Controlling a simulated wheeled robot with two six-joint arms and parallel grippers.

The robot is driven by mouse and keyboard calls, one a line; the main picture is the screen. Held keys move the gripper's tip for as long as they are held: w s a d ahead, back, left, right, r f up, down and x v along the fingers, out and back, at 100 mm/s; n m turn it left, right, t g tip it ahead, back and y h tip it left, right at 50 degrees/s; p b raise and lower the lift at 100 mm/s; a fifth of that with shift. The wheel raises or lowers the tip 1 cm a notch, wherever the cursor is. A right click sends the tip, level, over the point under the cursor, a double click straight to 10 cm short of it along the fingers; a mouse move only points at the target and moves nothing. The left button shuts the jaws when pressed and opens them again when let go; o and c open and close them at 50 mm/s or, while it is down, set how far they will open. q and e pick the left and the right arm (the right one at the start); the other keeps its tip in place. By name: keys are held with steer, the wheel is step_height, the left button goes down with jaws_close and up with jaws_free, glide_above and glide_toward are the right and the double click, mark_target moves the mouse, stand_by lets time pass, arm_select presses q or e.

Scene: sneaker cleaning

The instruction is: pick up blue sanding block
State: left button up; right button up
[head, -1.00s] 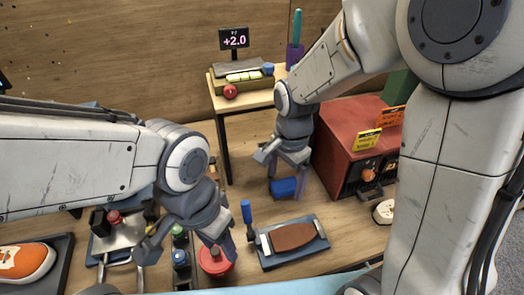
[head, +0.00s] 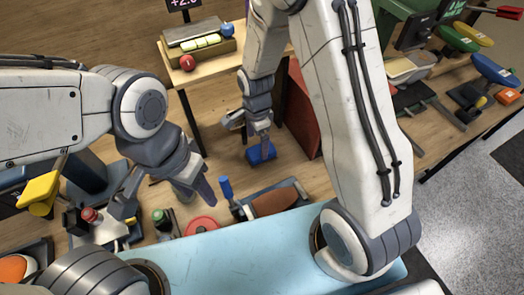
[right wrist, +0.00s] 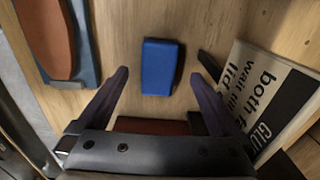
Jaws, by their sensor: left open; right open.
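The blue sanding block (head: 261,154) lies on the wooden table, left of the red cabinet. It also shows in the right wrist view (right wrist: 159,66), flat on the wood and ahead of the open fingers. My right gripper (head: 259,140) is over the block in the head view. In the right wrist view the right gripper (right wrist: 158,85) has its two fingers apart, one to each side of the block's line, with nothing between them. My left gripper (head: 165,205) is open and empty over the left part of the table.
A tray with a brown sole-shaped piece (head: 274,200) and a blue-handled tool (head: 226,188) lie nearer. The red cabinet (head: 303,115) stands right of the block. A printed card (right wrist: 270,95) lies right of it in the wrist view. A red round item (head: 200,226) sits front left.

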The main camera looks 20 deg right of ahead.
mark_target(258, 151)
steer(key=shift+f+p, duration=0.35)
steer(key=shift+f, duration=2.3)
steer(key=shift+c, duration=0.3)
steer(key=c, duration=1.4)
steer(key=shift+c, duration=0.3)
steer(key=shift+r, duration=0.1)
step_height(258, 151, up, 10)
steer(key=shift+f+b, duration=0.1)
steer(key=shift+b, duration=0.55)
